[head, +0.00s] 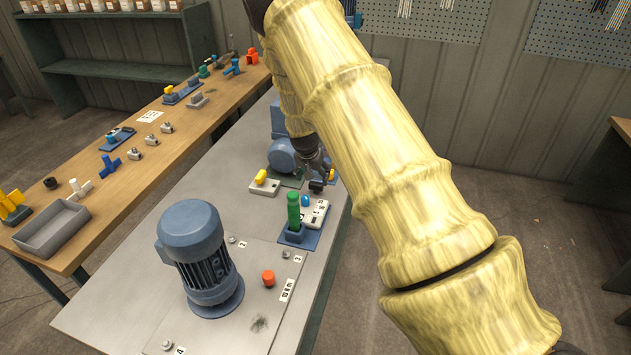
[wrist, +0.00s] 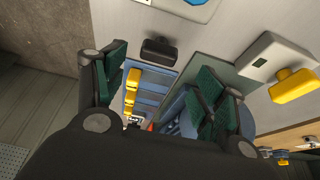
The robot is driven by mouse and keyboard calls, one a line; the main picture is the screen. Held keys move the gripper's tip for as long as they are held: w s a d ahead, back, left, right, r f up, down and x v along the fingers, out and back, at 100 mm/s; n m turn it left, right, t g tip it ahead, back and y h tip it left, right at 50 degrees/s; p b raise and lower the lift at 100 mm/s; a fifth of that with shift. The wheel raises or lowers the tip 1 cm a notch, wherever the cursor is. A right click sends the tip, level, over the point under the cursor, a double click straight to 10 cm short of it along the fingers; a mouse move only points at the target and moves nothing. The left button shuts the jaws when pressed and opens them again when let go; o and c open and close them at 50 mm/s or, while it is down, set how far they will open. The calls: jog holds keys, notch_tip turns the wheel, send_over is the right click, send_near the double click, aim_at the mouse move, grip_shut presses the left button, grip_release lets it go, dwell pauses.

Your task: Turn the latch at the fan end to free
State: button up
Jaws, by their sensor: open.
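A black latch-like handle (wrist: 160,50) shows in the wrist view, just beyond and between my open fingers. In the head view, a black handle (head: 316,187) is right below my gripper (head: 318,167), by the lying blue motor (head: 281,155). My gripper (wrist: 163,70) is open and empty, with green ribbed pads. A yellow handle (wrist: 295,86) on a pale block is to its right; it also shows in the head view (head: 261,176), left of the gripper. I cannot tell which handle is at the fan end. No contact is visible.
An upright blue motor (head: 200,250) stands on a plate nearer me. A green cylinder (head: 293,210) stands in a blue holder beside a white block (head: 316,214). An orange cap (head: 268,278) is on the plate. The wooden bench (head: 150,150) at left holds parts and a grey tray (head: 52,230).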

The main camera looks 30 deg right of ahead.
aim_at(316, 184)
jog(key=shift+p+x, duration=1.1)
jog(key=shift+x, duration=1.8)
jog(key=shift+s, duration=0.1)
jog(key=c, duration=1)
